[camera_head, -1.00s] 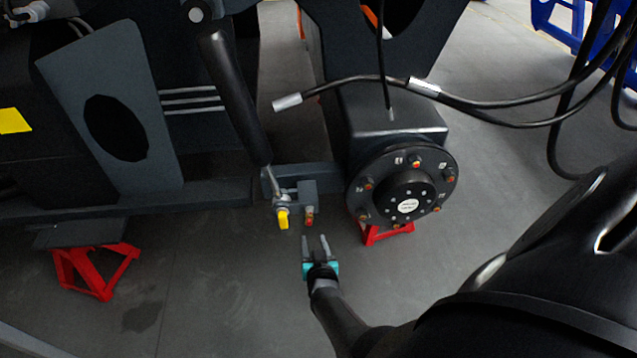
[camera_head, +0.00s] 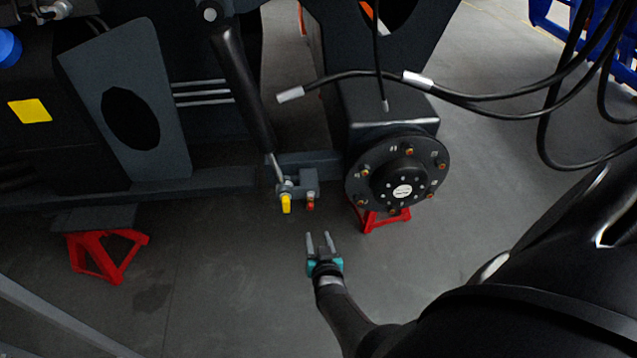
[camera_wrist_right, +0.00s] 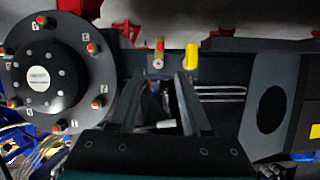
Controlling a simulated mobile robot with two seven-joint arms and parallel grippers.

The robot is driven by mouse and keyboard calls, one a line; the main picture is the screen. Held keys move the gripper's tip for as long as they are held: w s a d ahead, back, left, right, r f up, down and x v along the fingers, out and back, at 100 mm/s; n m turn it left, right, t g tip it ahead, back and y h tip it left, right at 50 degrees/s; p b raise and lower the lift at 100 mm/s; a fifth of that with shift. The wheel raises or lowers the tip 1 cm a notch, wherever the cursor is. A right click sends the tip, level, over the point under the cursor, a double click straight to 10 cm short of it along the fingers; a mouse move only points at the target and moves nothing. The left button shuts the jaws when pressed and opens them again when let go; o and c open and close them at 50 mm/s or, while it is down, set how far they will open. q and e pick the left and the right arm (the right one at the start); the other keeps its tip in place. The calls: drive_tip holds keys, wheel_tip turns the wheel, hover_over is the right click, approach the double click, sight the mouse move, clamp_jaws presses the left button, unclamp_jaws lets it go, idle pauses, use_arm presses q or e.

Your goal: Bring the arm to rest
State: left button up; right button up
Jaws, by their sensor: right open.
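My right gripper (camera_head: 321,244) is open and empty in the head view, with its two grey fingers pointing toward the chassis. It hangs in front of and below a yellow cap (camera_head: 286,203) and a red-tipped fitting (camera_head: 310,202) on a small bracket, apart from both. In the right wrist view the spread fingers (camera_wrist_right: 160,82) frame dark chassis parts, with nothing between them. The yellow cap (camera_wrist_right: 190,54) and the red-tipped fitting (camera_wrist_right: 158,54) show beyond the fingertips there. My left gripper is not in view.
A round black wheel hub (camera_head: 399,180) with orange-red studs stands right of the gripper. Red stands (camera_head: 108,256) support the chassis. Black cables (camera_head: 470,97) hang at upper right, and a blue frame (camera_head: 556,28) stands behind. Grey floor is clear around the gripper.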

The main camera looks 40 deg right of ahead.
idle(0.3)
drive_tip(key=s+a+f+n+g+y+p, duration=0.3)
drive_tip(key=s+a+f+n+g+y, duration=0.25)
drive_tip(key=s, duration=0.55)
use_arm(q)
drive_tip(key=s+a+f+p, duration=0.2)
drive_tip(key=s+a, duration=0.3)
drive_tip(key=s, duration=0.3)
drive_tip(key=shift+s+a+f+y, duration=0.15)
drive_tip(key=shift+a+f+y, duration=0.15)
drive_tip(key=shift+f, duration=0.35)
use_arm(e)
drive_tip(key=s+f+n+g, duration=0.2)
drive_tip(key=s+f, duration=0.1)
drive_tip(key=s, duration=0.7)
drive_tip(key=s+a+f+n+g, duration=0.1)
drive_tip(key=s+f+g, duration=0.1)
drive_tip(key=s, duration=0.8)
drive_tip(key=shift+s+a+f+n, duration=0.25)
drive_tip(key=shift+s+f+n, duration=0.1)
drive_tip(key=shift+f, duration=0.5)
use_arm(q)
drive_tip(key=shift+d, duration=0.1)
